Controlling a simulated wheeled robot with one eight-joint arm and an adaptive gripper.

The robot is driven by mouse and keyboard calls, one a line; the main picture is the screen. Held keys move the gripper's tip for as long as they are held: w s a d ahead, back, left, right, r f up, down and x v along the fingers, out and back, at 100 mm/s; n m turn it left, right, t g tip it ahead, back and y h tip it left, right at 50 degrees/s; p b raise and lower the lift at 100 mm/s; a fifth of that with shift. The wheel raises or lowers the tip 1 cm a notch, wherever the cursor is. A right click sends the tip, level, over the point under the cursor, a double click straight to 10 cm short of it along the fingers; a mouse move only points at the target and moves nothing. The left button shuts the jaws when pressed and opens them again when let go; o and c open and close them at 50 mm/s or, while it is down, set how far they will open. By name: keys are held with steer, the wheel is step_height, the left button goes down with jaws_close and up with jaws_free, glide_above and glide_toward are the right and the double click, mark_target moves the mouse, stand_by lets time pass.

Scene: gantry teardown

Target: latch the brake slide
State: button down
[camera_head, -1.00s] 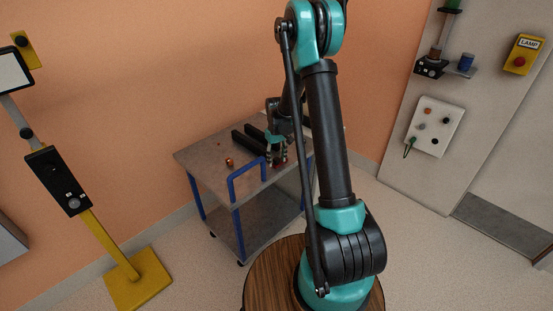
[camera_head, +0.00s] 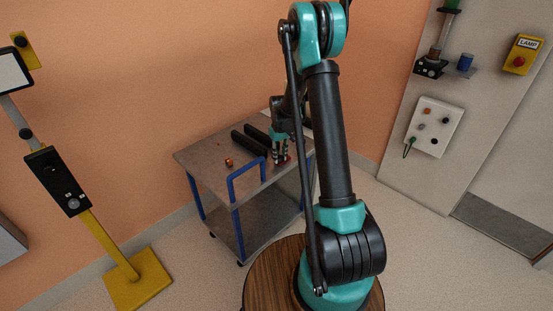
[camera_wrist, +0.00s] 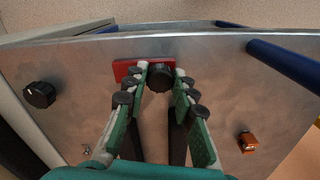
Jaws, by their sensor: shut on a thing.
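A red block (camera_wrist: 125,68) lies on the metal top of the cart, and a round black knob (camera_wrist: 160,78) stands at its middle. They look like the brake slide, though no label shows. My gripper (camera_wrist: 161,75) has its two fingertips closed on either side of the black knob. In the head view my gripper (camera_head: 281,158) reaches down to the right part of the cart top, and its fingers mostly hide the red block. Whether the slide is latched cannot be told from these views.
The cart (camera_head: 205,155) has a blue handle (camera_head: 246,172), which also shows in the wrist view (camera_wrist: 285,66). An orange-brown piece (camera_wrist: 247,141) and another black knob (camera_wrist: 39,94) are on its top. Black bars (camera_head: 250,139) lie behind my gripper. A yellow-based stand (camera_head: 135,280) is at left.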

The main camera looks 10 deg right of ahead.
steer(key=shift+w+d, duration=0.7)
steer(key=shift+d, duration=0.15)
steer(key=c, duration=1.2)
jaws_free()
steer(key=shift+d, duration=0.1)
steer(key=shift+r, duration=0.15)
step_height(320, 180, up, 12)
steer(key=shift+f, duration=0.1)
